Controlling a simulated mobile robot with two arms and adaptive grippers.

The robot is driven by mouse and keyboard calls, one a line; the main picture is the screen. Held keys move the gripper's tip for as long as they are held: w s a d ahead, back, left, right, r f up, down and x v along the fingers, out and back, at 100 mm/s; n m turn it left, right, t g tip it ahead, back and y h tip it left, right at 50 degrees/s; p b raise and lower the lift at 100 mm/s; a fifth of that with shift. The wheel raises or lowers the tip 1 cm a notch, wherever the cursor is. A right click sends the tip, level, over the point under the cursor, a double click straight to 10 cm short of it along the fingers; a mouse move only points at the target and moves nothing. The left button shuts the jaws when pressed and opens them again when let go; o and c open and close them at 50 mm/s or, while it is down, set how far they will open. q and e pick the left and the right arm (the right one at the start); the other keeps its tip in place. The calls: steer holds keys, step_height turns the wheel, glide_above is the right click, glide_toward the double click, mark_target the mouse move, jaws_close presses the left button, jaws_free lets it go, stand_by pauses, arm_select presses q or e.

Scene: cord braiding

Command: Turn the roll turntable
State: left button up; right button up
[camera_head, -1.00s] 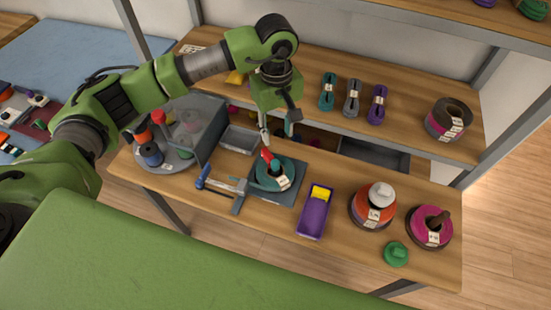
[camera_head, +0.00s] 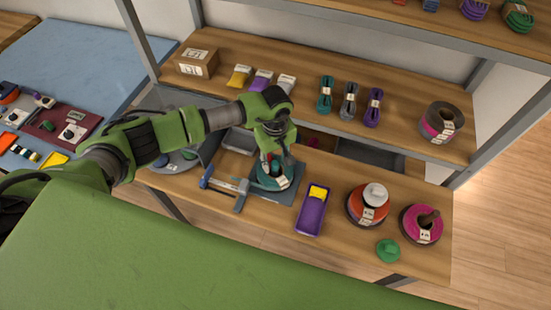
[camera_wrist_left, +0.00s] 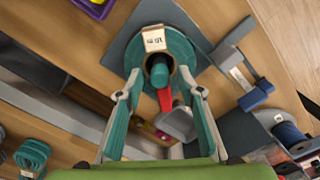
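A teal roll (camera_head: 272,183) with a white label sits on a dark grey square plate (camera_head: 285,197) on the bench. The roll also shows in the left wrist view (camera_wrist_left: 182,48). My left gripper (camera_head: 271,156) is over the roll, pointing down. In the left wrist view my gripper (camera_wrist_left: 165,90) has its fingers spread, with the red piece (camera_wrist_left: 165,98) showing between them; I cannot tell whether they touch the roll. My right gripper is not in view.
A blue-handled clamp (camera_head: 226,187) lies just left of the plate. A purple tray (camera_head: 311,214) is to the right, then an orange roll (camera_head: 362,211), a magenta roll (camera_head: 421,227) and a green knob (camera_head: 387,250). A shelf with cord bundles (camera_head: 349,101) is behind.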

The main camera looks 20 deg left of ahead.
arm_select(q)
jaws_close()
steer(key=shift+b, duration=0.3)
